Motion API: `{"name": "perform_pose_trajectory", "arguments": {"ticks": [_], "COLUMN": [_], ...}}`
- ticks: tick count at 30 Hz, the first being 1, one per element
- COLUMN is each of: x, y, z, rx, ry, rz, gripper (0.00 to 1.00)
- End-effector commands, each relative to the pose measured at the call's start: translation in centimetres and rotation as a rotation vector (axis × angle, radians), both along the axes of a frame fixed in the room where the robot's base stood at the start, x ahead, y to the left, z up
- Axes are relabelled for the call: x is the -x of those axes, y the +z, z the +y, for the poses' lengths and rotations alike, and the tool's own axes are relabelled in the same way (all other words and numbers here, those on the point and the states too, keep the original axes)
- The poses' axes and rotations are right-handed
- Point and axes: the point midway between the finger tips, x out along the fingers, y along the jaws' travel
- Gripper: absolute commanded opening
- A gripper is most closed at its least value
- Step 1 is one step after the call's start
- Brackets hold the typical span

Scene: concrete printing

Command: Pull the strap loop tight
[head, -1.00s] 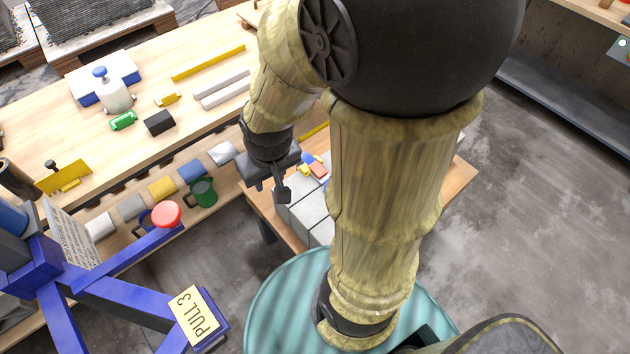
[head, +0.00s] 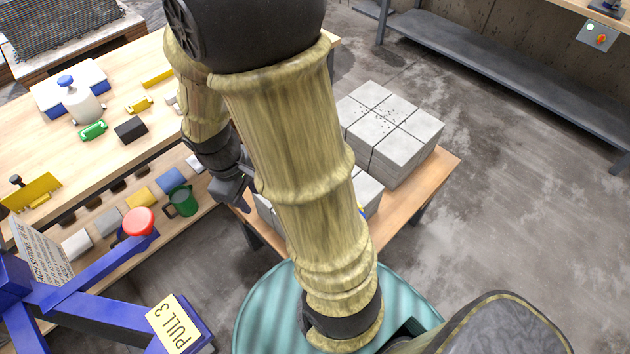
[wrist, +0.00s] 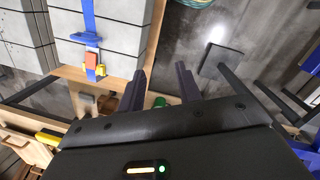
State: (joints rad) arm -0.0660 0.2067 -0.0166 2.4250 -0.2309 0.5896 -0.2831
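A blue strap (wrist: 90,18) runs down the face of the grey concrete blocks (wrist: 125,35) in the wrist view. It carries a blue buckle-like piece (wrist: 85,38), an orange-red piece (wrist: 92,60) and yellow pieces (wrist: 104,76) near the wooden table edge. In the head view my arm hides nearly all of the strap; a small blue bit (head: 361,210) shows beside it. My gripper (wrist: 160,85) is open and empty, its two dark fingers apart, to the right of the strap and not touching it. In the head view my gripper (head: 243,205) is at the small table's left side.
The grey block stack (head: 392,130) stands on a small wooden table (head: 440,165). A workbench (head: 60,150) with tools lies left. The floor to the right is clear.

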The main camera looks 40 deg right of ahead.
Motion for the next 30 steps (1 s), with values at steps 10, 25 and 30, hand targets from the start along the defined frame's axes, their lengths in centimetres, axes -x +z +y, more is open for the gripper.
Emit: {"name": "perform_pose_trajectory", "arguments": {"ticks": [10,25,30], "x": [-3.0,-10.6,-10.5], "y": [-12.0,-18.4,-18.2], "z": [-4.9,-7.5,-7.5], "rx": [0.276,0.513,0.512], "ry": [0.847,1.416,1.417], "rz": [0.671,1.441,1.440], "gripper": [0.34,0.34,0.34]}}
